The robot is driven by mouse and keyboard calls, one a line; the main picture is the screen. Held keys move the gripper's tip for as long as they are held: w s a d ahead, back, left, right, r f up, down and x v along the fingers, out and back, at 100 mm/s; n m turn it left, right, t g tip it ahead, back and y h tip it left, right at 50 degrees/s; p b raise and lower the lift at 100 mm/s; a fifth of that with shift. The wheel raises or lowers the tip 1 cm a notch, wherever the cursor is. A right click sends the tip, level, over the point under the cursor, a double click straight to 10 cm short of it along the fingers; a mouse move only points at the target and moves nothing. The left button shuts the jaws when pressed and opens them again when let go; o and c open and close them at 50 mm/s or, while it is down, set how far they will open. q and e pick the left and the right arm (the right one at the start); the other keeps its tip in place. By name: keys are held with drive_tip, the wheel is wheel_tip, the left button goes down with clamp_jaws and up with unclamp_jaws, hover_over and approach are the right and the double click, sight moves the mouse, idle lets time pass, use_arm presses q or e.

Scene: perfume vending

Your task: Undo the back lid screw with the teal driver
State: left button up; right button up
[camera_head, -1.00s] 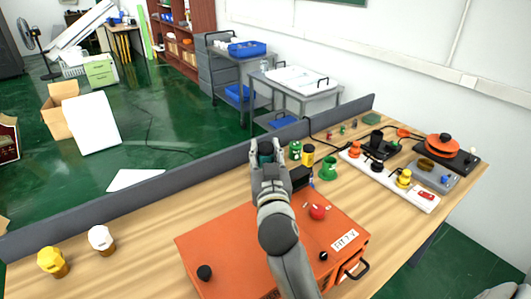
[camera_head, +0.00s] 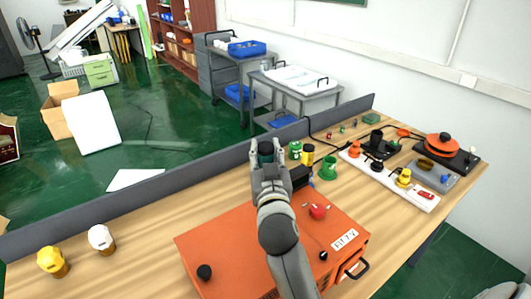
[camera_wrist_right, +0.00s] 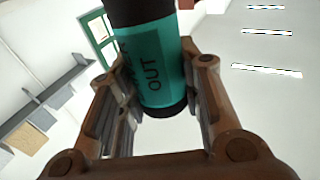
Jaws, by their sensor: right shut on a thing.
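The teal driver (camera_wrist_right: 152,65) has black end bands and dark lettering that includes "OUT". My right gripper (camera_wrist_right: 150,95) is shut on it, with a finger on each side. In the head view the driver (camera_head: 265,150) shows as a small dark and teal end between the fingertips of my right gripper (camera_head: 266,165), above the far edge of the orange box (camera_head: 225,235). Black knobs (camera_head: 204,271) and a red knob (camera_head: 317,211) are on the box lid. My arm hides part of the lid, and I cannot make out the back screw. My left gripper is not in view.
A dark box (camera_head: 300,176), a green cup-like piece (camera_head: 328,167) and small green and yellow containers stand behind the orange box. Yellow and white bulb-like items (camera_head: 52,261) stand at left. A grey barrier (camera_head: 150,192) edges the table.

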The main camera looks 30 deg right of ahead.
sight(265, 146)
drive_tip(key=shift+f+b, duration=0.7)
drive_tip(key=shift+f, duration=0.05)
idle(0.6)
drive_tip(key=shift+s+f, duration=0.1)
drive_tip(key=shift+f, duration=0.15)
idle(2.0)
drive_tip(key=shift+r, duration=0.1)
drive_tip(key=r+p, duration=0.2)
drive_tip(key=shift+w+r, duration=0.2)
drive_tip(key=shift+r, duration=0.1)
wheel_tip(265, 146, up, 2)
drive_tip(key=shift+s+r+p, duration=0.1)
drive_tip(key=shift+r+p, duration=0.05)
drive_tip(key=shift+p, duration=1)
drive_tip(key=shift+r+p, duration=1.1)
drive_tip(key=shift+r, duration=0.15)
